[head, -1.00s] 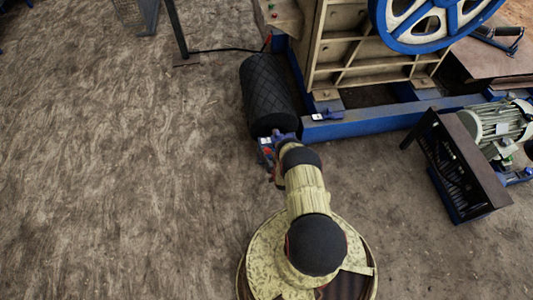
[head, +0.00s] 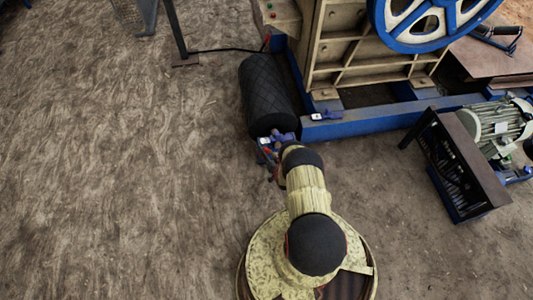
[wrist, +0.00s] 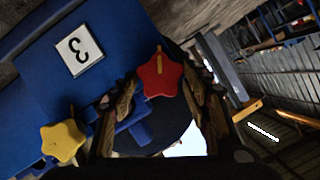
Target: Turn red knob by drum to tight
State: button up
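The red star-shaped knob (wrist: 160,75) is in the upper middle of the wrist view, beside a blue block (wrist: 30,85) with a white label reading 3. My gripper (wrist: 168,80) is open, with one finger on each side of the red knob. I cannot tell whether either finger touches it. A yellow star knob (wrist: 63,141) sits lower left, outside the fingers. In the head view, the black drum (head: 266,95) with a diamond pattern lies just beyond my gripper. The blue block is at its near end, and my wrist partly hides the knob area there.
The crusher's tan ribbed frame (head: 350,50) and blue base beam (head: 380,121) stand right of the drum. Another blue piece with a white label (head: 318,117) sits on the beam. A motor (head: 500,122) and dark box (head: 465,165) are far right.

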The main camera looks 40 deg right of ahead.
jog(key=shift+o, duration=1.3)
jog(key=shift+s, duration=0.1)
jog(key=v, duration=1.2)
